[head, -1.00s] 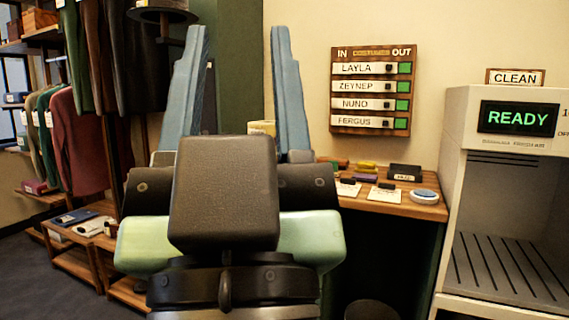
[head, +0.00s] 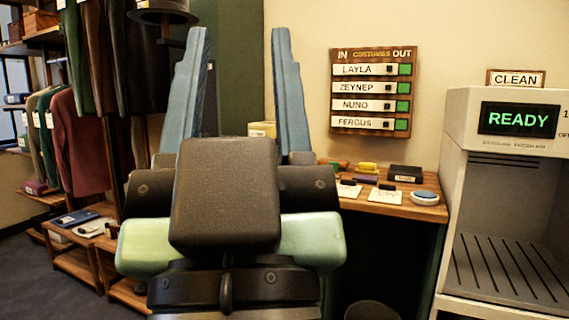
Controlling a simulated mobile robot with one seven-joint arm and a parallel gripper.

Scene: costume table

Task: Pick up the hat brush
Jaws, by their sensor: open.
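My gripper (head: 239,32) is raised in front of the camera with its two blue fingers wide apart and nothing between them. I cannot single out the hat brush for sure. Small things lie on the wooden table (head: 405,210) right of my gripper: orange, green, yellow and purple pieces, a black box (head: 405,173), dark small objects on white cards (head: 385,194), and a round white-and-blue item (head: 425,197). My gripper and wrist hide the table's left part. A pale yellow thing (head: 262,129) shows partly between the fingers, behind them.
A beige cabinet (head: 505,130) with a READY display stands right of the table. A costume board (head: 371,92) hangs on the wall above it. On the left are hanging clothes (head: 82,140), a dark hat (head: 162,12) on a stand, and low wooden shelves (head: 75,262). Dark floor lies at lower left.

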